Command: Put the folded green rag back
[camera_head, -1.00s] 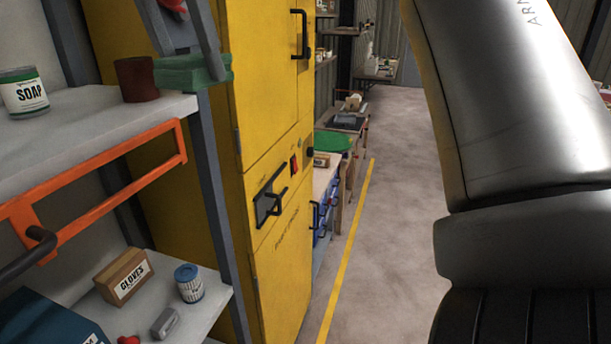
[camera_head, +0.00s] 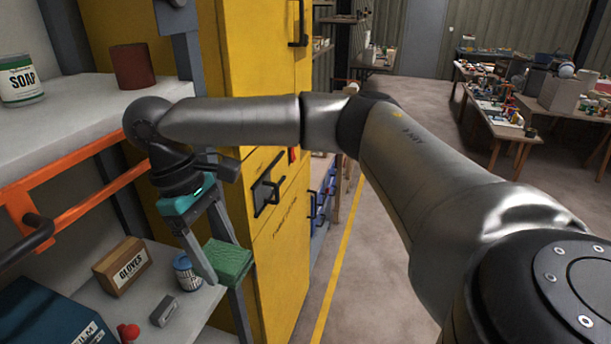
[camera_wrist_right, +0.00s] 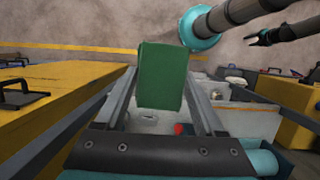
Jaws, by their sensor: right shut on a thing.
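The folded green rag (camera_head: 230,254) is a thick rectangular pad. My right gripper (camera_head: 226,263) is shut on it, its fingers reaching down from the wrist in the head view. There the rag shows by the right end of the lower shelf (camera_head: 205,298), just right of the blue-and-white tin (camera_head: 186,274). I cannot tell whether it touches the shelf. In the right wrist view the rag (camera_wrist_right: 162,76) lies between the two grey fingers, with a pale surface below. My left gripper is not in view.
The gloves box (camera_head: 122,267), a grey block (camera_head: 164,311) and a blue box (camera_head: 45,315) stand on the lower shelf. The upper shelf (camera_head: 75,112) holds a soap can (camera_head: 20,81) and a brown cup (camera_head: 133,66). A yellow cabinet (camera_head: 275,225) stands close to the right.

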